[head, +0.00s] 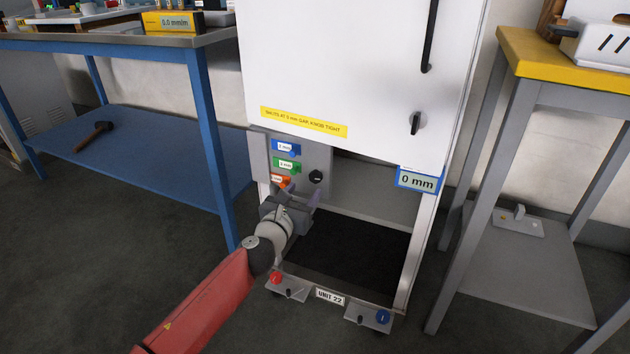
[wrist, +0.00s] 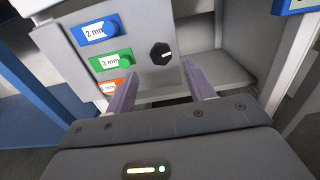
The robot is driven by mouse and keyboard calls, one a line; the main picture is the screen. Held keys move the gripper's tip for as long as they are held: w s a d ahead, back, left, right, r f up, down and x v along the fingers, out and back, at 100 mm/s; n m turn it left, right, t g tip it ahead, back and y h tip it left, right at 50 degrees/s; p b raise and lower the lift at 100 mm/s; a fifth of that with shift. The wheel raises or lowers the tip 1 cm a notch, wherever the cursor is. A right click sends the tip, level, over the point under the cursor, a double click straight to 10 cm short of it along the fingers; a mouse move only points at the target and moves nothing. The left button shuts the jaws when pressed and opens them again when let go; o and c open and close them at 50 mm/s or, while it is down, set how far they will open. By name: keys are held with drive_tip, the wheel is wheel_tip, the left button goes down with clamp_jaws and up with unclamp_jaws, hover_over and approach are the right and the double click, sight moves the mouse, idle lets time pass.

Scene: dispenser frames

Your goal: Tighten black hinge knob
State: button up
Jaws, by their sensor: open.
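A round black knob (head: 316,177) with a short white line on its face sits on a grey panel (head: 260,158) at the cabinet's left side. In the wrist view the black knob (wrist: 161,54) shows just beyond the fingertips, between their lines; its white mark lies nearly level. My gripper (head: 300,194) is open and empty, in front of the panel's lower part. In the wrist view my gripper (wrist: 160,67) has its fingers spread, neither visibly touching the knob. Which knob is the hinge one, no label tells.
Blue (wrist: 95,30), green (wrist: 110,60) and orange (wrist: 116,88) tabs sit left of the knob. A white door (head: 350,60) above carries a dark turn handle (head: 416,123) and a yellow label (head: 303,122). A display (head: 417,181) reads 0 mm. Tables (head: 204,120) flank the cabinet.

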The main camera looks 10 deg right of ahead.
sight(314, 179)
drive_tip(key=x, duration=0.6)
drive_tip(key=shift+w+d, duration=0.15)
drive_tip(key=shift+d, duration=0.1)
drive_tip(key=c, duration=1)
